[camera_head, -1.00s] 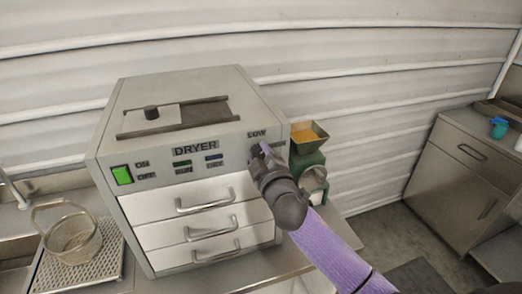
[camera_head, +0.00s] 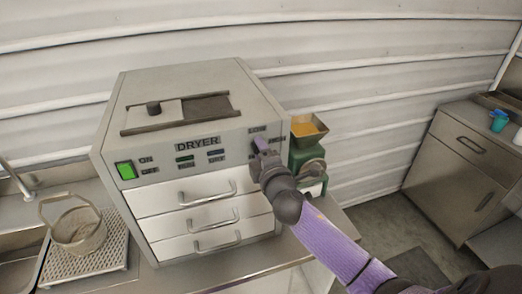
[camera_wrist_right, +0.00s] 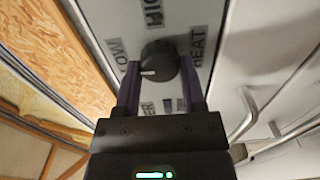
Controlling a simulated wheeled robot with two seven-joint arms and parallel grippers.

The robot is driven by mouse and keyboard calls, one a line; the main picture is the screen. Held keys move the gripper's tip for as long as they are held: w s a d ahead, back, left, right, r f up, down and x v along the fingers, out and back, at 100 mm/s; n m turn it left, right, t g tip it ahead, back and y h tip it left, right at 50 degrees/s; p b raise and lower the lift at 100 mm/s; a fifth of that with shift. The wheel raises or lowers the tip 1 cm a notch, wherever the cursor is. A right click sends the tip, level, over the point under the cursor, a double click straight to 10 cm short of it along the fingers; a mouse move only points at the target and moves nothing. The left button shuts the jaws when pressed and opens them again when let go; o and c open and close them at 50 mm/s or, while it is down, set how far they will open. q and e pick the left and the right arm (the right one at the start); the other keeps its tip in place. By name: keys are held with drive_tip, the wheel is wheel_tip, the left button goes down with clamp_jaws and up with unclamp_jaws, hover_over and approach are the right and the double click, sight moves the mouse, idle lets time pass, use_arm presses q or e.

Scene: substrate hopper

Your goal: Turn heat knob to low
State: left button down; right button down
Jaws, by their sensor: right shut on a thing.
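The dryer (camera_head: 197,165) is a grey box on the counter, with a front panel above several drawers. My right gripper (camera_head: 262,147) is at the right end of that panel and covers most of the heat knob in the head view. In the right wrist view, the black round heat knob (camera_wrist_right: 160,58) sits between the two purple fingers of my right gripper (camera_wrist_right: 159,78), which are shut on it. Its white mark points left and slightly down in that view. The LOW label (camera_wrist_right: 119,50) is left of the knob, HIGH above, HEAT right. My left gripper is out of view.
A green lit switch (camera_head: 125,170) is at the panel's left end. A green machine with a yellow-filled hopper (camera_head: 308,129) stands close right of the dryer. A wire basket (camera_head: 78,232) rests on a perforated tray at left. A cabinet (camera_head: 462,160) stands at far right.

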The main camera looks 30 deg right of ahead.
idle(0.4)
drive_tip(key=shift+c, duration=0.9)
unclamp_jaws()
drive_tip(key=v, duration=1)
drive_tip(key=shift+b, duration=0.3)
drive_tip(key=shift+w, duration=0.1)
